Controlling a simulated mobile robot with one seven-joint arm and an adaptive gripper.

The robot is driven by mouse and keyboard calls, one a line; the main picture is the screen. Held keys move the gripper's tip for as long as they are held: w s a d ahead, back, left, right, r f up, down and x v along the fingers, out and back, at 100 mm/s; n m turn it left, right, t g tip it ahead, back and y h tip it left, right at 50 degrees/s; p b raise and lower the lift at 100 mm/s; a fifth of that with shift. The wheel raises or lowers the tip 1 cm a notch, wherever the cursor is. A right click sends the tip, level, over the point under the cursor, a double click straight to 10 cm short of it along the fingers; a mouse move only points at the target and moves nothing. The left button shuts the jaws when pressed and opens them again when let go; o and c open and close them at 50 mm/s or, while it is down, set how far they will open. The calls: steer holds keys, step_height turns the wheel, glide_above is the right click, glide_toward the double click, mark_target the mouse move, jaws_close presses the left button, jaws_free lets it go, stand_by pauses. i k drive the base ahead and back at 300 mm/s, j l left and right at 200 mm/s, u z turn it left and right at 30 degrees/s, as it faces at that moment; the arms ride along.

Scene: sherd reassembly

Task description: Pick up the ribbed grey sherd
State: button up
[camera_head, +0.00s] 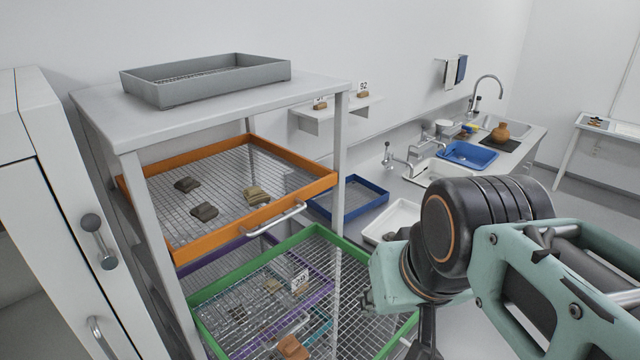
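Two dark grey-brown sherds lie apart on the mesh of the orange-framed tray (222,155), a smaller one (187,184) further back and a larger one (204,211) nearer. The larger shows faint ridges, but I cannot tell for sure which is the ribbed grey sherd. A tan sherd (256,195) lies to their right in the same tray. My gripper (426,342) points down at the bottom of the picture, right of the green tray and well away from the sherds. Its fingertips are cut off or hidden, so its opening does not show.
A green-framed tray (318,232) sticks out below, with a numbered tag (300,280) and a reddish sherd (292,347) in view. A purple-framed tray (205,262) sits lower. Rack posts (341,135) flank the orange tray. A grey tray (205,85) tops the rack; a white cabinet (60,200) stands left.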

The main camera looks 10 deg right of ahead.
mark_target(388, 237)
steer(key=l+u, duration=0.1)
steer(key=u, duration=0.25)
steer(key=i+l+u, duration=0.1)
steer(key=u, duration=0.25)
steer(key=l+u, duration=0.8)
steer(key=l, duration=0.2)
steer(key=l+u, duration=0.2)
steer(key=l, duration=0.6)
